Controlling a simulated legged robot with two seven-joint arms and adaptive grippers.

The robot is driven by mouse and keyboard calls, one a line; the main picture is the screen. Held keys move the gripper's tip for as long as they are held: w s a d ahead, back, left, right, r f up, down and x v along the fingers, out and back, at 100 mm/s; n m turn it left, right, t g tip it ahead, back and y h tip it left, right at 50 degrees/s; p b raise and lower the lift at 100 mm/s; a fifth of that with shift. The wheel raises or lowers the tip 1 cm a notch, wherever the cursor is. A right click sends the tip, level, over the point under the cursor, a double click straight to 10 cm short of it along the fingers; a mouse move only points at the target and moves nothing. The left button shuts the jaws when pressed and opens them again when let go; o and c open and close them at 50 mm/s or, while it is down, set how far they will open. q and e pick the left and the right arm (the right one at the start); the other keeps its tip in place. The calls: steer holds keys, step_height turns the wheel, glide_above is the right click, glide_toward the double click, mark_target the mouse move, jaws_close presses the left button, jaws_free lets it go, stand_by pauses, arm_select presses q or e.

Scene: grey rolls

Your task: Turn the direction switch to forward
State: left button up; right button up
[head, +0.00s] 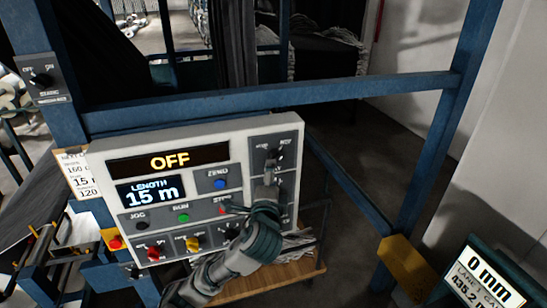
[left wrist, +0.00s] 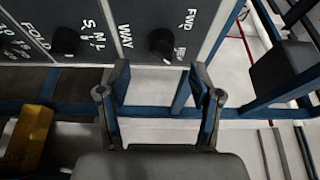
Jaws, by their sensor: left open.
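The direction switch (head: 273,157) is a black knob on the dark top-right section of the control panel (head: 215,128). In the left wrist view this knob (left wrist: 161,41) sits beside the word WAY, with FWD and REV printed at its far side. I cannot tell clearly which mark it points at. My left gripper (head: 270,176) is in front of the panel's right column, just below the knob, and hides what lies beneath. In the left wrist view my left gripper (left wrist: 160,84) is open and empty, its fingers short of the knob. My right gripper is not in view.
The panel display (head: 170,161) reads OFF, and the length screen (head: 151,192) reads 15 m. A FOLD knob (left wrist: 66,40) is near the WAY knob. A blue frame bar (head: 270,98) runs above the panel. A wooden surface (head: 262,284) lies below.

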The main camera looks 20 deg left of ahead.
mark_target(276, 159)
arm_select(q)
steer(key=x, duration=0.2)
steer(key=p+x, duration=0.1)
steer(key=x, duration=0.2)
steer(key=d+x, duration=0.1)
steer(key=x, duration=0.1)
steer(key=shift+w+p, duration=0.35)
steer(key=shift+a, duration=0.1)
steer(key=shift+a, duration=0.1)
steer(key=shift+c, duration=1.4)
steer(key=shift+a, duration=0.15)
steer(key=c, duration=0.9)
steer(key=shift+o, duration=0.2)
steer(key=shift+f, duration=0.1)
